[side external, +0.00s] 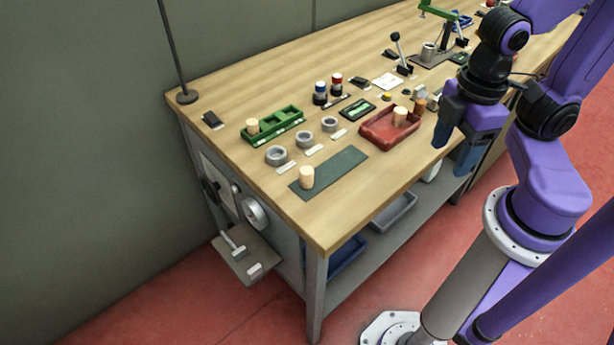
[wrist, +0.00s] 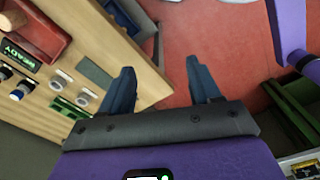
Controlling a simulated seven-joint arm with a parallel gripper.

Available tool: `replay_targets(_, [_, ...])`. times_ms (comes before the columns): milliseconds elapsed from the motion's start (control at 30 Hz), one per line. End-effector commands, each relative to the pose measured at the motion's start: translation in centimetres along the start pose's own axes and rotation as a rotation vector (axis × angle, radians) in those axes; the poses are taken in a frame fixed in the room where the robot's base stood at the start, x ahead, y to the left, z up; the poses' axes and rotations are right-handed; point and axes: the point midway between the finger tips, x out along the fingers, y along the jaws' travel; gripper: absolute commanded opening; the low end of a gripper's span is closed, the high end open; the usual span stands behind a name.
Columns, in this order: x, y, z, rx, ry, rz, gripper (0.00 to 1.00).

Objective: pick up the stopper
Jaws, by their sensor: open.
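Several pale cork stoppers show in the side view. One stopper (side external: 307,177) stands upright on the dark green mat (side external: 343,165) near the front left corner of the bench. Another stopper (side external: 253,127) stands in the green tray (side external: 287,126), and a third stopper (side external: 400,117) stands in the red tray (side external: 376,134). Which one the task means, I cannot tell. My gripper (side external: 455,147) is open and empty, to the right of the red tray, near the bench's front edge. In the wrist view my gripper (wrist: 158,66) has its fingers spread with nothing between them.
Grey rings (side external: 277,155) with labels lie between the green tray and the mat. Blue and red knobs (side external: 320,93) stand behind. A thin pole (side external: 174,45) rises at the back left corner. Bare wood (side external: 345,215) lies in front of the mat.

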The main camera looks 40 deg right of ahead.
Motion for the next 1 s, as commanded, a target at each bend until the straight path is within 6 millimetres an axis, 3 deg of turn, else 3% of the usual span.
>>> replay_targets(233, [-0.2, 1.3, -2.2, -0.050, -0.008, 0.009, 0.62])
replay_targets(1000, [-0.2, 11.4, -17.4, -0.483, -0.098, 0.044, 0.62])
